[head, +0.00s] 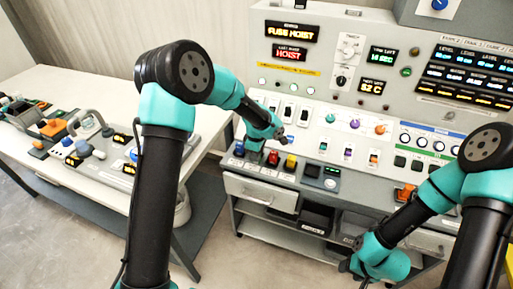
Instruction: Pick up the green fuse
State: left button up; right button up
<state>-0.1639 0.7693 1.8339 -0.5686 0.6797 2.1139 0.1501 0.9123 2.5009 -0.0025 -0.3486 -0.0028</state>
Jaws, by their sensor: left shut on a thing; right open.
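A row of coloured fuses stands on the console's front ledge: a blue one (239,149), a red one (273,158) and a yellow one (290,162). The green fuse (255,154) is between the blue and the red one, mostly hidden under my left gripper (257,143). My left gripper points down at the ledge and is shut on the green fuse. I cannot tell whether the fuse is seated or slightly raised. My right gripper (350,266) is open and empty, low in front of the console's shelves.
The console (330,120) has displays, switches and knobs behind the fuse row. A green-lit panel (332,171) is to the right of the fuses. A drawer (262,192) sits below. A white table (75,85) with tools stands at left; floor between is clear.

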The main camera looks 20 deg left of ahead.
pick_arm(q)
jog(key=s+d+r, duration=0.1)
jog(key=s+d, duration=0.1)
jog(key=s, duration=0.7)
jog(key=shift+s+d, duration=0.35)
jog(key=shift+d, duration=0.05)
